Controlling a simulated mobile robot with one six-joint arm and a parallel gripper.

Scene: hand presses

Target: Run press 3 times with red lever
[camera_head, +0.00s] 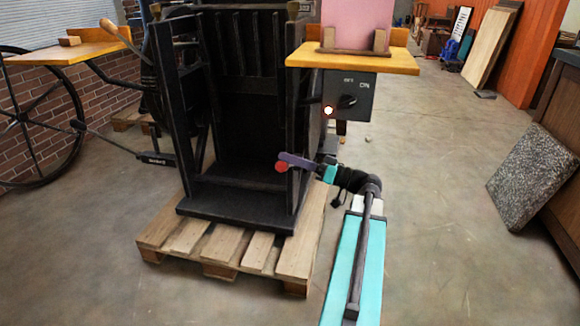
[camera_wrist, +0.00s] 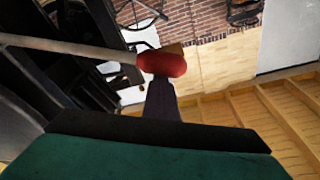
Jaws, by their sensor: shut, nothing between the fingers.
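The black press (camera_head: 240,90) stands upright on a wooden pallet (camera_head: 165,240). The red lever's round knob (camera_head: 282,167) is low at the front right of the press. In the wrist view the red knob (camera_wrist: 162,62) sits on the end of a grey rod (camera_wrist: 70,48) that comes in from the left. My gripper (camera_head: 284,158) is shut and empty, its tip right at the knob. In the wrist view the dark finger (camera_wrist: 160,100) points up to the knob and partly overlaps it. I cannot tell whether they touch.
A switch box (camera_head: 348,97) marked ON, with a lit lamp (camera_head: 328,110), hangs below a yellow shelf (camera_head: 400,63) holding a pink block (camera_head: 355,22). A large wheel (camera_head: 40,115) stands at the left.

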